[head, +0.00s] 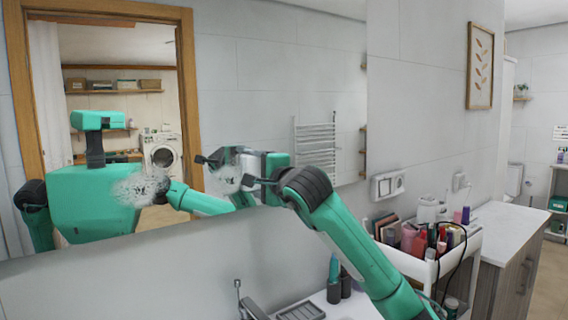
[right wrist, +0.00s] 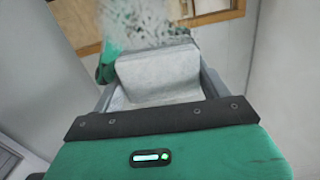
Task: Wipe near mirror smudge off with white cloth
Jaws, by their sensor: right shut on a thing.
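The mirror (head: 260,85) fills the left and middle of the head view and reflects my green body. One grey speckled smudge (head: 140,189) shows on its left part. A second smudged patch (head: 227,180) shows beside my right gripper, partly hidden by it. My right gripper (head: 250,165) is raised close to the glass, its reflection facing it. In the right wrist view it is shut on the white cloth (right wrist: 160,75), which looks folded and grey in the shade. Speckles (right wrist: 140,22) show beyond the cloth there. I cannot tell whether the cloth touches the glass. My left gripper is out of view.
A white cart (head: 440,262) full of cosmetics stands right of my right arm. A basin tap (head: 250,308) and a dark bottle (head: 334,290) are below the mirror. A wall socket (head: 388,185) is right of the mirror. A white-topped counter (head: 510,225) stands farther right.

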